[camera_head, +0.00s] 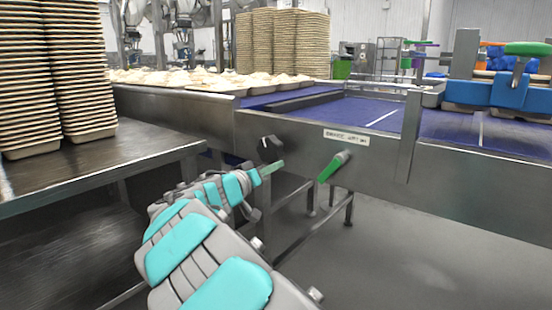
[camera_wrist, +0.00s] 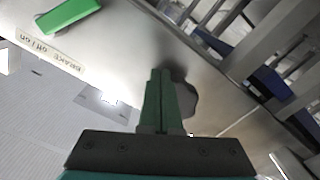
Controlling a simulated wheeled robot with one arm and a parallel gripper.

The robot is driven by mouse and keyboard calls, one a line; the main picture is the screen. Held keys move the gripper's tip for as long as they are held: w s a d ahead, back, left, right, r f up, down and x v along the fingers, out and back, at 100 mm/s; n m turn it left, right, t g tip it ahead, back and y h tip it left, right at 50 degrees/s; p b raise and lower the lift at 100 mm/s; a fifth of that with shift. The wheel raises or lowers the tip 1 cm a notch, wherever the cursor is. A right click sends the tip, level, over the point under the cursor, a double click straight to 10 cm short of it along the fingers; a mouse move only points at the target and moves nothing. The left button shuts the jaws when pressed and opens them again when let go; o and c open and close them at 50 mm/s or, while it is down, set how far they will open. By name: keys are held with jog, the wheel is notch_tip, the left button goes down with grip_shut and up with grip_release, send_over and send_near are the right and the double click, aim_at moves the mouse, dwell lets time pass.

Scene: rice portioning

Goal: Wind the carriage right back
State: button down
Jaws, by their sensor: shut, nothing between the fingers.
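The blue carriage (camera_head: 512,92) stands at the right end of the blue conveyor bed, with a green handle (camera_head: 528,48) on top. A green brake lever (camera_head: 335,166) sticks out from the steel side panel, tilted up to the right. It also shows at the top left of the wrist view (camera_wrist: 68,14). My gripper (camera_head: 280,165) is shut and empty, left of the lever and apart from it. In the wrist view its green fingers (camera_wrist: 161,72) point at the panel, in front of a dark patch (camera_wrist: 183,92). A small black fitting (camera_head: 268,146) is just above the gripper in the head view.
A label (camera_head: 346,137) on the panel reads BRAKE off/on in the wrist view (camera_wrist: 48,50). A steel table (camera_head: 100,160) with stacked trays (camera_head: 28,90) is at the left. More tray stacks (camera_head: 283,42) stand behind. The floor right of the lever is clear.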

jog(key=shift+w+a+f+b, duration=0.5)
jog(key=shift+a+f+b, duration=0.15)
jog(key=shift+b, duration=1.45)
jog(key=shift+w+a+f+b, duration=0.3)
jog(key=shift+w+a+b, duration=0.1)
jog(key=shift+b, duration=0.5)
jog(key=shift+w+a+b, duration=0.25)
jog(key=shift+a+b, duration=0.2)
jog(key=shift+b, duration=0.1)
jog(key=shift+f, duration=0.15)
jog(key=shift+f+b, duration=0.35)
jog(key=shift+b, duration=0.35)
jog(key=shift+v, duration=3)
jog(key=shift+r, duration=0.1)
